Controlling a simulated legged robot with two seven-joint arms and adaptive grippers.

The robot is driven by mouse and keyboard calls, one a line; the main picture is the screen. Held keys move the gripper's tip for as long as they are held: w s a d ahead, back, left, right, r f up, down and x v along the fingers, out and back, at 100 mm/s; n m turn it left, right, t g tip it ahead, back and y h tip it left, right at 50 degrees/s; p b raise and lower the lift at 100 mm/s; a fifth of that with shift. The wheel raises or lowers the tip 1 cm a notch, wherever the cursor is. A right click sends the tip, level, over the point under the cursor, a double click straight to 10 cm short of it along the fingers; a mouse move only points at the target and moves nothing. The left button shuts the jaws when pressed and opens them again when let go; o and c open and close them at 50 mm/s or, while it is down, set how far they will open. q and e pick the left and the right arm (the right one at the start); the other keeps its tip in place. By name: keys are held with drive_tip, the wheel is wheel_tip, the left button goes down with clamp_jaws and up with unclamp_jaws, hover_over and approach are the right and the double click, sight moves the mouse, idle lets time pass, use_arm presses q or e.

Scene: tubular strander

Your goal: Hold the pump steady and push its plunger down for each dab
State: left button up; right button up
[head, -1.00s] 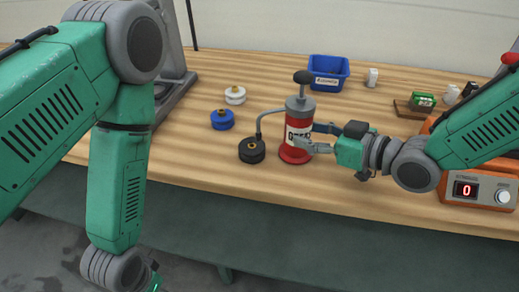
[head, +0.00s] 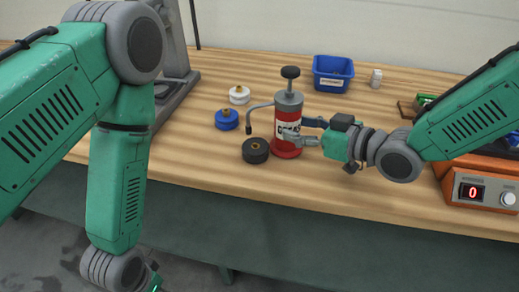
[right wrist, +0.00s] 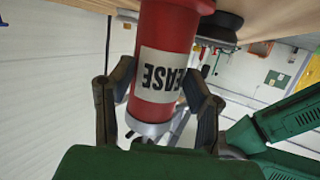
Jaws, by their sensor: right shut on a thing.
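The red grease pump (head: 288,140) stands upright near the front of the bench, with a grey top and a white label. Its plunger, with a dark knob (head: 290,72), is raised. Its bent grey spout (head: 249,122) hangs to the left, its tip between the blue spool (head: 226,119) and the black spool (head: 256,151). My right gripper (head: 308,133) is shut on the pump's body from the right. In the right wrist view, its fingers (right wrist: 160,100) flank the labelled body. I cannot tell whether the pump's base touches the bench. My left gripper is out of view below.
A white spool (head: 239,95) lies behind the blue one. A blue bin (head: 332,76) and a small white bottle (head: 376,78) stand at the back. An orange device (head: 480,186) with a display reading 0 is at right. The bench's front edge is close to the pump.

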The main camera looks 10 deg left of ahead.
drive_tip(key=shift+w+a+r, duration=0.15)
drive_tip(key=shift+a, duration=0.6)
drive_tip(key=shift+d, duration=0.9)
drive_tip(key=shift+a+f, duration=0.2)
drive_tip(key=shift+a, duration=0.55)
drive_tip(key=shift+d, duration=0.55)
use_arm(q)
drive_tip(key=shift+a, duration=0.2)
use_arm(e)
drive_tip(key=shift+a, duration=0.35)
drive_tip(key=shift+r, duration=0.15)
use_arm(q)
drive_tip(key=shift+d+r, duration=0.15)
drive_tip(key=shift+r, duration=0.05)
use_arm(e)
drive_tip(key=shift+d, duration=0.25)
use_arm(q)
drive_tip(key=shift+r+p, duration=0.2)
drive_tip(key=shift+p, duration=0.25)
use_arm(e)
drive_tip(key=shift+d, duration=0.5)
